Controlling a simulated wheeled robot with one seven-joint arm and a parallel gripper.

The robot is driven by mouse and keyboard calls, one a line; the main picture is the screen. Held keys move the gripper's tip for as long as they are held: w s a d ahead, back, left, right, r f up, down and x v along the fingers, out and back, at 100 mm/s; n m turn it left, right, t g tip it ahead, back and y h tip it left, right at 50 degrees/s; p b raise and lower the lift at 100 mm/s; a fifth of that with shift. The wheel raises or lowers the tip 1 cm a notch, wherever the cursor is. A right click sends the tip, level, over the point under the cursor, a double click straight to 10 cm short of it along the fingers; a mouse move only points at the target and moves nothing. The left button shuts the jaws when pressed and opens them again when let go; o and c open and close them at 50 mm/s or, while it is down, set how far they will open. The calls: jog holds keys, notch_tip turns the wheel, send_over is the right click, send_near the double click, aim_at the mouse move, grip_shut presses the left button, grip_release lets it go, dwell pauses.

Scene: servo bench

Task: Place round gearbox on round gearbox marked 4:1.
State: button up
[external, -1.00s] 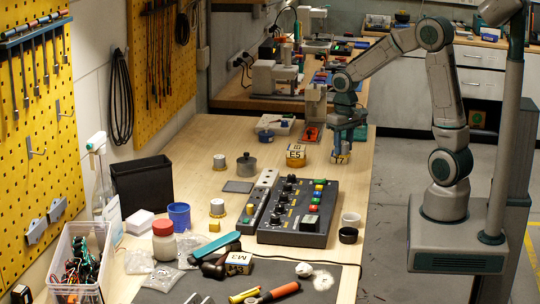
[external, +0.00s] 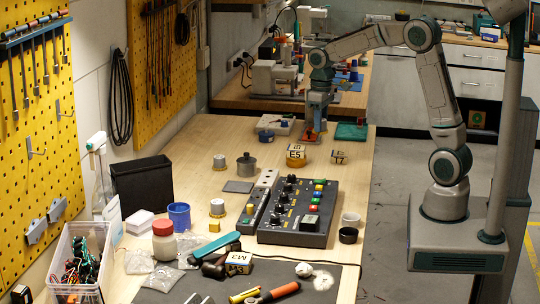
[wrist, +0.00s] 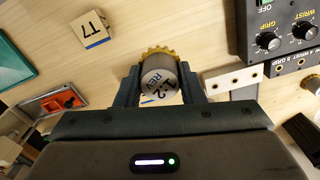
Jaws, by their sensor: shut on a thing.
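My gripper (wrist: 157,88) is shut on a grey round gearbox (wrist: 160,82) with a gold toothed rim and black lettering that seems to read "1:2 REV". In the external view my gripper (external: 313,132) hangs over the far part of the bench, by an orange item; the held gearbox cannot be made out there. Small round parts stand on the bench: a pale one (external: 219,161), a dark grey one (external: 246,162) and a pale one with a gold base (external: 217,208). No 4:1 marking is legible on any of them.
A control box (external: 300,213) with knobs and a black bin (external: 142,184) stand nearer. A green tray (external: 351,131) lies behind the T7 block.

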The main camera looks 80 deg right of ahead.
jog(key=w+a+r+n+p, duration=0.1)
jog(key=w+a+r+n, duration=0.1)
jog(key=w+a+n, duration=0.55)
jog(key=n+p, duration=0.5)
send_over(217, 201)
jog(key=shift+m, duration=0.25)
jog(key=f, duration=0.7)
jog(key=shift+s+d, duration=0.15)
jog(key=shift+d, duration=0.05)
jog(key=shift+a+f, duration=0.1)
jog(key=shift+a, duration=0.2)
jog(key=shift+f, duration=0.25)
jog(key=shift+f+p, duration=0.6)
jog(key=shift+f, duration=1.25)
